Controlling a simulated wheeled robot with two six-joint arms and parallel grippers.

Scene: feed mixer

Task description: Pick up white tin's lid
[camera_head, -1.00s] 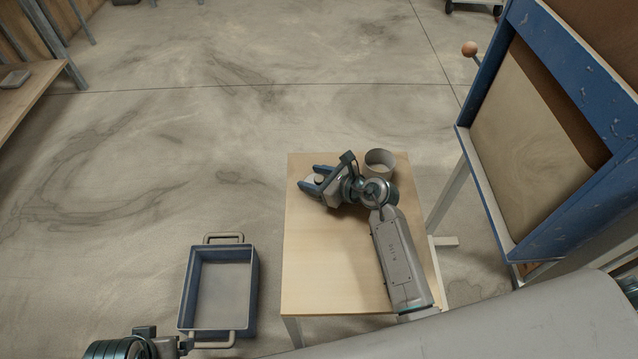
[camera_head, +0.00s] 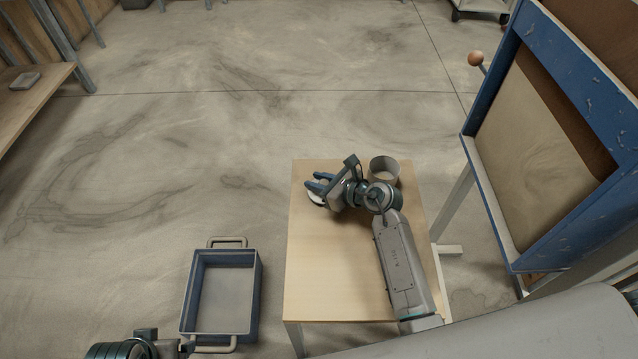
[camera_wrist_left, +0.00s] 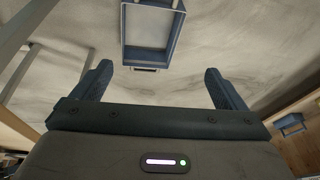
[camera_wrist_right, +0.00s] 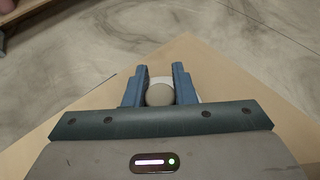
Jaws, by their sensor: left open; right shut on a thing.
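The white tin's lid (camera_head: 316,198) is a pale disc at the far left of the small wooden table, partly hidden by my right gripper (camera_head: 314,182). In the right wrist view its round beige knob (camera_wrist_right: 160,95) sits between the two blue fingers, with the white lid edge showing behind. My right gripper is shut on the knob. I cannot tell whether the lid touches the table. The tin (camera_head: 385,170) stands open at the table's far right corner, behind my right wrist. My left gripper (camera_wrist_left: 158,70) is open and empty, left of the table.
The wooden table (camera_head: 335,280) is bare in front of the lid. A blue tray with handles (camera_head: 187,300) is left of the table. A blue-framed machine (camera_head: 490,205) rises close on the right, with a ball-ended lever (camera_head: 475,58). Open floor lies beyond.

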